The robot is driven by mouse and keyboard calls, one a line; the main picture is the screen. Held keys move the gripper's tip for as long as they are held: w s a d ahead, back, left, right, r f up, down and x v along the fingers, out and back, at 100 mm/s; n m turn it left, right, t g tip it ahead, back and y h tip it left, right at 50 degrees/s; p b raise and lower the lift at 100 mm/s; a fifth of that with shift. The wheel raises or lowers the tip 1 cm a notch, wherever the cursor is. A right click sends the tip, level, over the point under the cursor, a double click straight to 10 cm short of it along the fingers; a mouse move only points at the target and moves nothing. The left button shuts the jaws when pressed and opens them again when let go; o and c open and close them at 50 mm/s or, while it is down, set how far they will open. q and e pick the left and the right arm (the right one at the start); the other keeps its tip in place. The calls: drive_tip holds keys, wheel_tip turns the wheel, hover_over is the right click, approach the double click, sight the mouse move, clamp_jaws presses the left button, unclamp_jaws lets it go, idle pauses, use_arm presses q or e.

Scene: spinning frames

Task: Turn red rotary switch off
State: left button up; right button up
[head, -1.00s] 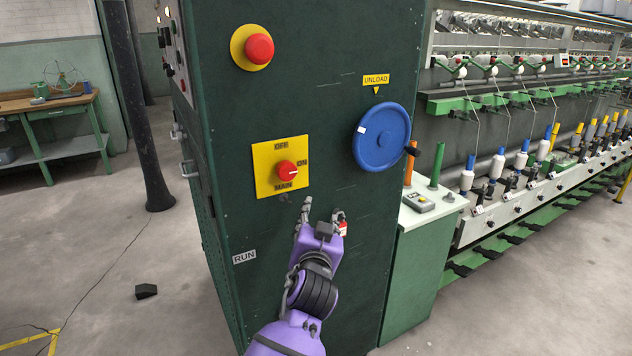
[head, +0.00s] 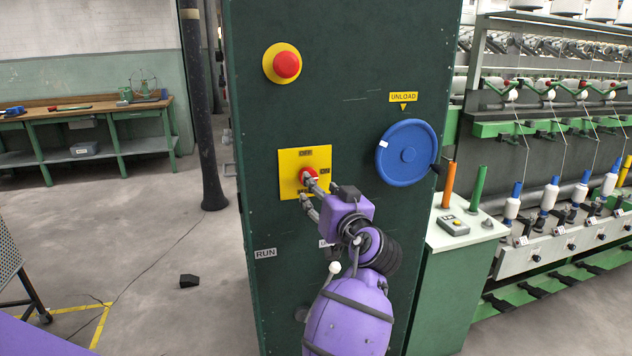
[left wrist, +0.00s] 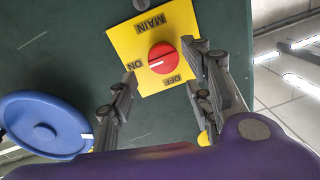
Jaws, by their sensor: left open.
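The red rotary switch (left wrist: 163,57) sits on a square yellow plate (left wrist: 118,40) marked OFF, ON and MAIN on a dark green cabinet. In the left wrist view the plate appears upside down, and the knob's white line points toward ON. In the head view the red knob (head: 309,174) is partly hidden by my gripper. My left gripper (head: 309,189) is open in front of the plate. In the wrist view its fingers (left wrist: 160,64) lie on either side of the knob, with visible gaps; how far they stand off the plate I cannot tell.
A red mushroom button (head: 286,65) is above the plate. A blue handwheel (head: 407,153) is to the right, under an UNLOAD label (head: 403,97). A green side cabinet with a control box (head: 452,225) stands at right. Open floor lies left of the cabinet.

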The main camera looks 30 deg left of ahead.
use_arm(q)
drive_tip(key=x, duration=0.6)
drive_tip(key=shift+p, duration=0.4)
use_arm(e)
drive_tip(key=shift+s+a+r, duration=0.15)
drive_tip(key=shift+a, duration=0.1)
use_arm(q)
drive_tip(key=shift+c, duration=0.5)
drive_tip(key=c, duration=1)
drive_tip(key=shift+o, duration=0.2)
drive_tip(key=shift+d, duration=0.1)
use_arm(e)
drive_tip(key=shift+d, duration=0.1)
drive_tip(key=shift+s, duration=0.1)
